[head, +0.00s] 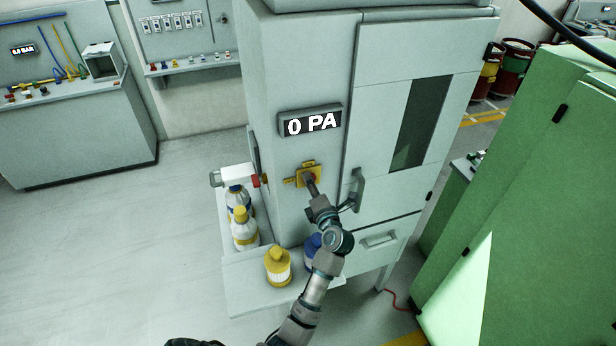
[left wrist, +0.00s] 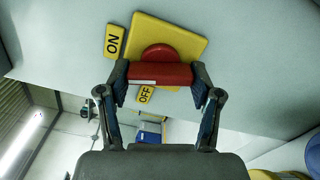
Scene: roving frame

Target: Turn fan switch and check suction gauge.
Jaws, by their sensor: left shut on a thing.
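The fan switch is a yellow plate (head: 302,174) with a red knob (left wrist: 160,74), on the front of the grey cabinet. My left gripper (head: 311,182) reaches up to it and is shut on the red knob, with one finger at each end of the red bar in the left wrist view. A yellow ON tag (left wrist: 115,41) and a yellow OFF tag (left wrist: 146,94) sit beside the plate. The suction gauge (head: 312,122) above the switch reads 0 PA. My right gripper is not in view.
A low shelf (head: 245,300) below the switch holds several bottles, including a yellow one (head: 278,267), close to my left arm. A door handle (head: 357,190) is right of the switch. A green cabinet (head: 510,200) stands at right. The floor at left is clear.

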